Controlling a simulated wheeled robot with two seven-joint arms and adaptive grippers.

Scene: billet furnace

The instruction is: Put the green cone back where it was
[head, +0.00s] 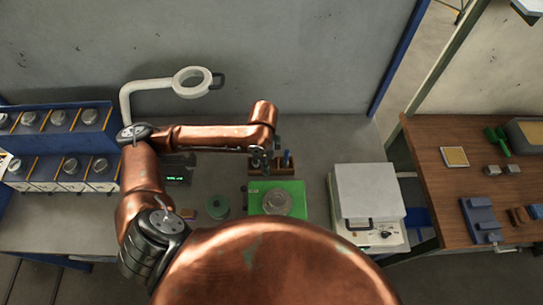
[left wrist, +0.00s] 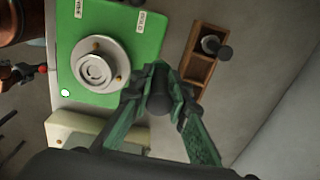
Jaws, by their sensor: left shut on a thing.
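My left gripper (head: 261,160) is shut on a dark cylindrical thing (left wrist: 158,103), held above the bench between the green plate and the wooden rack. Its colour and full shape are too unclear to call it the green cone. The wooden rack (left wrist: 194,80) has several slots, with one dark-topped tool (left wrist: 211,45) standing in it; it also shows in the head view (head: 259,169). A round green object (head: 218,206) lies on the bench left of the green plate; I cannot tell whether it is a cone. My right gripper is not in view.
The green plate (head: 255,188) carries a round metal fixture (head: 276,203). A white boxy device (head: 367,192) stands right of it. A magnifier lamp (head: 191,82) and a blue shelf with several canisters (head: 60,118) are left. A wooden table (head: 440,180) is at right.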

